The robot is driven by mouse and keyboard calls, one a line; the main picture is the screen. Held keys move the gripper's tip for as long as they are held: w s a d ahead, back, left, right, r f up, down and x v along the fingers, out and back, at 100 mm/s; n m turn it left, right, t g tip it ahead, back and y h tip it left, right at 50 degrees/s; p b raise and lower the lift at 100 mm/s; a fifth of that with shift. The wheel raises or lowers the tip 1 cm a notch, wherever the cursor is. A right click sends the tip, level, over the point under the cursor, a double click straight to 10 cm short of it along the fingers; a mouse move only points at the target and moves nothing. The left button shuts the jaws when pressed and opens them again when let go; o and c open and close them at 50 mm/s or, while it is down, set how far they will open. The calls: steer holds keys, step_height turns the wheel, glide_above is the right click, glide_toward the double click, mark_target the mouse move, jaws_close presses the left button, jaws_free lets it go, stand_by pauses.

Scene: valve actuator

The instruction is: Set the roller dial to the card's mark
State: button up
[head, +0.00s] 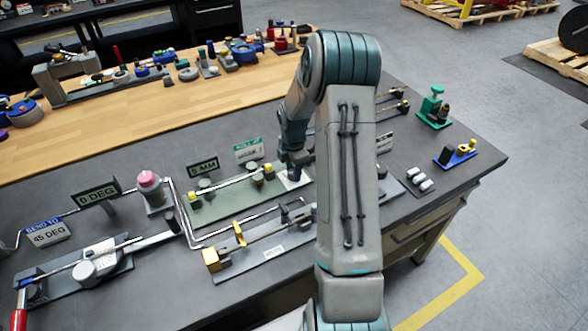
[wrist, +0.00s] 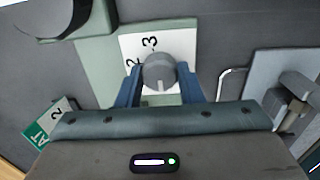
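The roller dial (wrist: 160,72) is a round grey knob with a pale pointer line facing the bottom of the wrist view. It sits on a white scale plate (wrist: 131,48) where 2 and 3 can be read; the lower part is hidden. My gripper (wrist: 159,82) has its blue fingers on either side of the knob, very close; contact is unclear. In the head view my gripper (head: 297,168) is low over the plate (head: 285,184), with the dial hidden. The green-and-white card (head: 248,150) stands behind. In the wrist view the card (wrist: 48,122) shows "AT" and a 2.
The green roller base (head: 225,205) carries a rod and yellow-capped posts. A "5 MM" sign (head: 203,166) stands left of the card. A grey fixture with a yellow block (head: 211,260) lies in front. A pink-topped post (head: 149,181) and bending fixture are left.

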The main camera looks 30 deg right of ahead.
stand_by(0.3)
steer(key=m+b, duration=0.3)
steer(key=m, duration=0.1)
steer(key=shift+f, duration=0.15)
steer(key=m+b, duration=0.3)
steer(key=m, duration=0.3)
steer(key=m+b, duration=0.2)
steer(key=m, duration=0.3)
steer(key=shift+m, duration=0.4)
steer(key=m, duration=0.2)
steer(key=m+b, duration=0.1)
steer(key=m, duration=0.1)
steer(key=shift+r+m, duration=0.2)
steer(key=shift+m, duration=0.2)
steer(key=o, duration=1)
steer(key=shift+b, duration=0.3)
steer(key=shift+c, duration=0.2)
